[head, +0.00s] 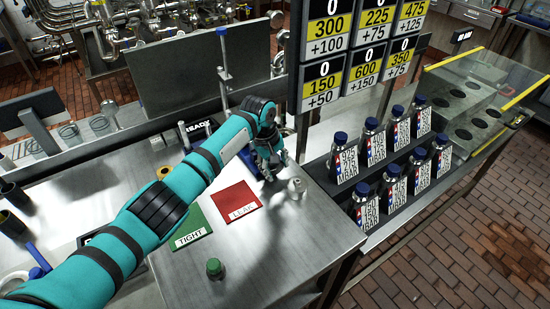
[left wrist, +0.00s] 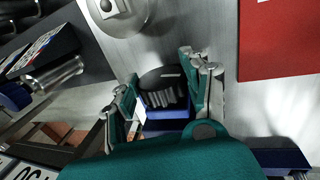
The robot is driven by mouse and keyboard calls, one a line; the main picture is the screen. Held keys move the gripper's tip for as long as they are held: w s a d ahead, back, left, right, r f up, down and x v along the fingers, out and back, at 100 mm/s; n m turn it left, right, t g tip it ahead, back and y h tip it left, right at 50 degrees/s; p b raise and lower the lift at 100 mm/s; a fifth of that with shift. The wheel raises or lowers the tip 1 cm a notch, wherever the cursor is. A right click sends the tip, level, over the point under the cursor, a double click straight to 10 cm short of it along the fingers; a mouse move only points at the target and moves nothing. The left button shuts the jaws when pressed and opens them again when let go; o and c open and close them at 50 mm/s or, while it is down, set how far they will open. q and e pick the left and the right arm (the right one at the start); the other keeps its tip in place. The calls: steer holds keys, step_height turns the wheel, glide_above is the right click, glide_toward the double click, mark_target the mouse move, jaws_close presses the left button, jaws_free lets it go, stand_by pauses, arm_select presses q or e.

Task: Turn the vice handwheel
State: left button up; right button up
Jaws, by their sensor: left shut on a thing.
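My left gripper (head: 272,165) is at the right part of the steel bench, reaching down past the far side of the red LEAK mat. In the left wrist view my left gripper (left wrist: 165,95) has its fingers on both sides of a black, ribbed round piece, which looks like the vice handwheel (left wrist: 162,80). Blue vice parts (left wrist: 165,112) show just below it. In the head view my arm and gripper hide most of the vice, and the handwheel cannot be made out. How far the wheel is turned cannot be told. My right gripper is not in view.
The red mat (head: 236,202) and green TIGHT mat (head: 190,227) lie on the bench (head: 270,260). A small metal fitting (head: 297,185) stands right of the gripper. A green-capped piece (head: 214,268) stands in front. Several bottles (head: 365,208) stand in a rack at right.

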arm_select(q)
steer(key=shift+w+d+g+y+b, duration=0.1)
steer(key=shift+g+y+b, duration=0.55)
steer(key=shift+y, duration=0.25)
steer(key=o, duration=1.2)
steer(key=r, duration=1.2)
steer(key=shift+a, duration=0.2)
